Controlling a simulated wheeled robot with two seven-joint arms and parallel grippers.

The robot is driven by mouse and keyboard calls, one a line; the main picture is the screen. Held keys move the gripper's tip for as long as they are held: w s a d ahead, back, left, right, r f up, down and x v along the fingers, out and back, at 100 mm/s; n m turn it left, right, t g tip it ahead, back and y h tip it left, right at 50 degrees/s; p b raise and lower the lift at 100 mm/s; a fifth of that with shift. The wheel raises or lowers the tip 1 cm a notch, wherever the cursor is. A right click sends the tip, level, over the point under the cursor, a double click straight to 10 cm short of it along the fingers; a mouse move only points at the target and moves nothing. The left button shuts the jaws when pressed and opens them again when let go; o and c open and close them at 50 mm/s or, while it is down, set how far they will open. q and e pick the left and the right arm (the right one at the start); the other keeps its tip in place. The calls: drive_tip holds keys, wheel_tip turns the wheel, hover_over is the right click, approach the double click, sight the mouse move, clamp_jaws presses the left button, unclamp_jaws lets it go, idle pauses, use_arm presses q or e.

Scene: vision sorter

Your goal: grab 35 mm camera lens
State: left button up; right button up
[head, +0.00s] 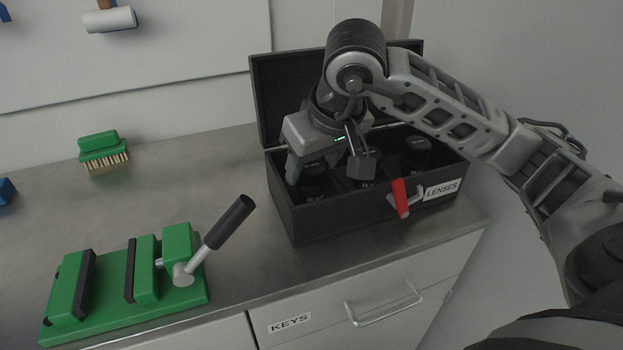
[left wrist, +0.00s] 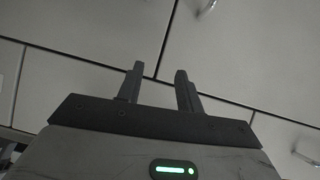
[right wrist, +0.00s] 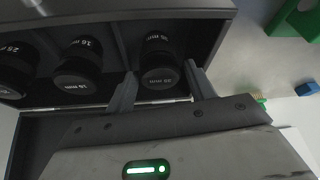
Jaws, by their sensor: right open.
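The 35 mm lens (right wrist: 159,48), a black cylinder whose label appears to read 35 mm, stands in an end compartment of the black lens case in the right wrist view. In the head view a dark lens (head: 314,186) shows in the case's left compartment, partly hidden by my gripper. My right gripper (right wrist: 161,74) is open, its fingers on either side of the lens near its edge; contact cannot be told. It shows above the case in the head view (head: 322,172). My left gripper (left wrist: 160,74) is open and empty before grey cabinet fronts.
Other lenses (right wrist: 80,58) stand in neighbouring compartments. The open case (head: 350,216) has a raised lid, a red latch (head: 400,196) and a LENSES label. A green vise (head: 130,285) with a lever and a green brush (head: 102,148) lie left; the counter (head: 200,185) between is clear.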

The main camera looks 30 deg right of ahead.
drive_tip(key=shift+x, duration=0.85)
drive_tip(key=c, duration=0.9)
drive_tip(key=shift+o, duration=0.2)
drive_tip(key=shift+r, duration=0.1)
